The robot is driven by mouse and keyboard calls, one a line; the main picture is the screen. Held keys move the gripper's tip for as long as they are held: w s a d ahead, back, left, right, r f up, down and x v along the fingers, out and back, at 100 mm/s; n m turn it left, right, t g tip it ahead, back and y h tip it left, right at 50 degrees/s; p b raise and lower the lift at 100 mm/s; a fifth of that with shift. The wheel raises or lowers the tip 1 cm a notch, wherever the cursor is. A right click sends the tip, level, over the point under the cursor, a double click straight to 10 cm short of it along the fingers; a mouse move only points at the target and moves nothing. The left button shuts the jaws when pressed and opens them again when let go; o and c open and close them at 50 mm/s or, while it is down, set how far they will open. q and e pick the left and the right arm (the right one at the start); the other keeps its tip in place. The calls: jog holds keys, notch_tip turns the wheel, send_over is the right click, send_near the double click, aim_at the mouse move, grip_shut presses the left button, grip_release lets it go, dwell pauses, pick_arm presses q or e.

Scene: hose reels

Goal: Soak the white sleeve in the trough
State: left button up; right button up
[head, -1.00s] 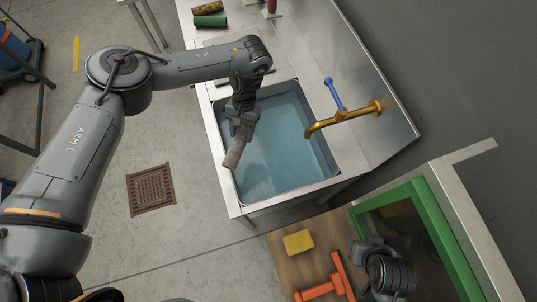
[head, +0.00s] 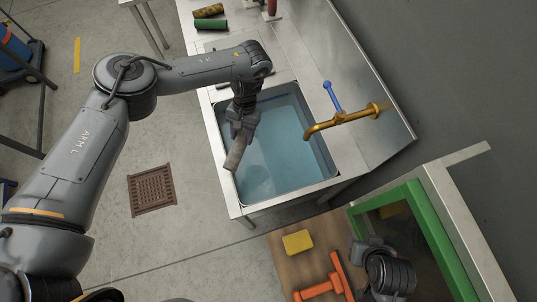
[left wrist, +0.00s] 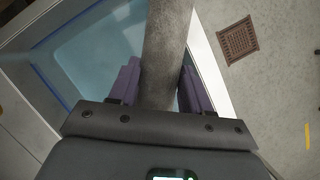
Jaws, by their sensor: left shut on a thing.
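My left gripper (head: 242,132) is shut on the sleeve (head: 236,154), a greyish-white tube, over the left part of the trough (head: 226,188). The trough is a metal basin holding blue water. The sleeve slants down and to the left in the head view, its free end near the trough's left rim. I cannot tell whether it touches the water. In the left wrist view the sleeve (left wrist: 166,50) lies between the purple finger pads. My right gripper (head: 362,250) is at the lower right, and its jaws cannot be made out.
A brass tap (head: 343,117) with a blue lever (head: 332,95) reaches over the trough's right side. A yellow sponge (head: 297,242) and an orange tool (head: 324,284) lie on a wooden board near a green frame (head: 432,235). Green rolls (head: 211,24) lie at the back.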

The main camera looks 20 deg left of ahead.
pick_arm(q)
jog(key=shift+w+a, duration=0.25)
jog(key=shift+w, duration=0.05)
dwell(0.5)
jog(key=shift+s+d+p, duration=0.25)
jog(key=shift+s+p, duration=0.05)
jog(key=shift+p, duration=0.5)
jog(key=shift+w+a, duration=0.25)
jog(key=shift+w, duration=0.05)
dwell(0.3)
jog(key=shift+s, duration=0.1)
jog(key=shift+s+d+p, duration=0.2)
jog(key=shift+d+p, duration=0.05)
jog(key=shift+p, duration=0.45)
jog(key=shift+w+a, duration=0.25)
jog(key=shift+w, duration=0.05)
dwell(0.4)
